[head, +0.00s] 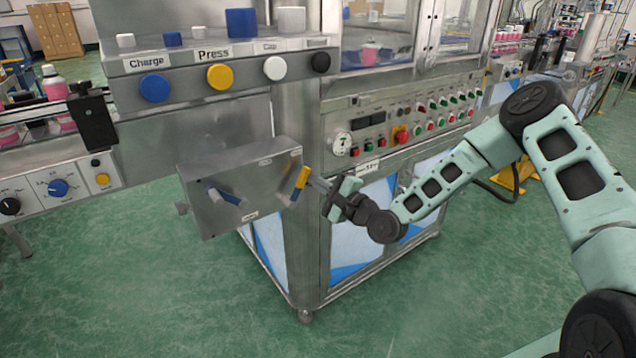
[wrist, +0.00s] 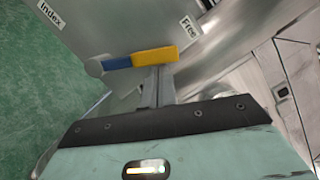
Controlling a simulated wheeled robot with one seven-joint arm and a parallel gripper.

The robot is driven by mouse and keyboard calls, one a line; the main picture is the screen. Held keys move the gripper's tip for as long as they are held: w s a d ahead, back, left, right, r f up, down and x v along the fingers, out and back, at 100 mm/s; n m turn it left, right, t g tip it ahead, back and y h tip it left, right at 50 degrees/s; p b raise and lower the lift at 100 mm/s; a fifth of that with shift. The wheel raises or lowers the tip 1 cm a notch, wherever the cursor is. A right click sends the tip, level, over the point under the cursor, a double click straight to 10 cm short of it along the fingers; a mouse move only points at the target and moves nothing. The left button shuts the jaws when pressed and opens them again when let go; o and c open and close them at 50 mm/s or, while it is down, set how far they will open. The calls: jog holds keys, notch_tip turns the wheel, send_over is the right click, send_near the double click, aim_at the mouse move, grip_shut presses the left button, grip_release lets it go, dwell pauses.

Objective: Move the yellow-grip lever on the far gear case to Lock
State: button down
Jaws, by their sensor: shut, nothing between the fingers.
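The grey metal gear case (head: 235,165) is left of centre in the head view. At its right end is the lever's yellow grip (head: 302,177), with a short blue part below it. In the wrist view the yellow grip (wrist: 155,57) points right from the blue part and a round grey pivot (wrist: 94,68). The labels Index (wrist: 49,14) and Free (wrist: 188,26) are readable there; I see no readable Lock label. My gripper (head: 316,184) is shut and empty. Its fingertips are right at the yellow grip; whether they touch it I cannot tell.
A second handle, blue (head: 228,197), is on the case's front face. Above stands a button panel (head: 215,88) marked Charge and Press. A steel cabinet (head: 300,255) and a control panel (head: 410,122) are close behind my gripper. The green floor (head: 130,270) in front is open.

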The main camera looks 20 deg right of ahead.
aim_at(305, 178)
jog(key=shift+a+r+n, duration=0.2)
jog(key=shift+r+n, duration=0.05)
jog(key=shift+n, duration=0.15)
jog(key=shift+s+a+r+n+g+p, duration=0.15)
jog(key=shift+a+r+n+p, duration=0.25)
jog(key=shift+n, duration=0.15)
jog(key=shift+s+a+r+n+g+p, duration=0.15)
jog(key=shift+a+r+n+p, duration=0.1)
jog(key=shift+n+p, duration=0.25)
jog(key=n, duration=0.1)
jog(key=a+n, duration=0.1)
jog(key=n, duration=0.1)
jog(key=shift+s+a+r+g+p, duration=0.25)
jog(key=shift+a+r+g+p, duration=0.05)
jog(key=shift+a+r+p, duration=0.1)
jog(key=a+n, duration=0.1)
jog(key=n, duration=0.1)
jog(key=s+a+n+h, duration=0.1)
jog(key=a+n, duration=0.1)
jog(key=shift+r+g, duration=0.1)
jog(key=shift+g, duration=0.3)
jog(key=shift+s+a, duration=0.15)
jog(key=shift+a, duration=0.4)
